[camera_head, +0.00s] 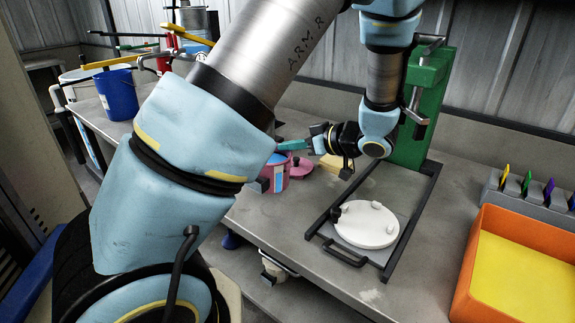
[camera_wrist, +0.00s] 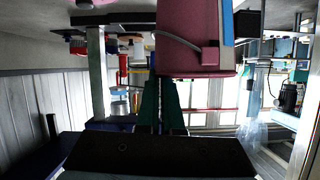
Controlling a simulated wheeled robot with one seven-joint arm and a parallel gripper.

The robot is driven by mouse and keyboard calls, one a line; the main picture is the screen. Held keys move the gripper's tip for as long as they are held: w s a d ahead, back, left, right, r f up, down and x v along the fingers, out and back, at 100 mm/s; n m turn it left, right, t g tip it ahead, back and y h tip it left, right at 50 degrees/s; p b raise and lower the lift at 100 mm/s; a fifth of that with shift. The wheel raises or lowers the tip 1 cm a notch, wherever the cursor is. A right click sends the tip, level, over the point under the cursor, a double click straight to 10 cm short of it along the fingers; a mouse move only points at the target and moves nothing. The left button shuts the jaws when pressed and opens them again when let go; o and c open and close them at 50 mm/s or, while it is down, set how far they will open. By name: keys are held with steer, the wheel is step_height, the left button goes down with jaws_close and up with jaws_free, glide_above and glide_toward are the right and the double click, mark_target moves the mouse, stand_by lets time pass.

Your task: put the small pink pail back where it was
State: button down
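The small pink pail (camera_head: 280,177), with a blue-and-white label, is beside the bench's near left edge in the head view. The upside-down wrist view shows the pail (camera_wrist: 187,42) large at the fingertips, with a thin curved handle and a pink block on its side. My gripper (camera_head: 283,147) has teal fingers at the pail's rim. In the wrist view the fingers (camera_wrist: 160,84) are close together and appear shut on the rim, though the exact contact is hidden. I cannot tell whether the pail's base touches the bench.
A pink lid (camera_head: 301,167) lies just right of the pail. A green stand (camera_head: 425,105) with a dark frame and a white round plate (camera_head: 366,225) stands farther right. An orange tray (camera_head: 468,285) with a yellow floor is at far right. A blue bucket (camera_head: 117,94) stands left.

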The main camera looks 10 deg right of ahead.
steer(key=shift+f, duration=2.15)
steer(key=c, duration=1.1)
jaws_free()
steer(key=shift+f, duration=0.1)
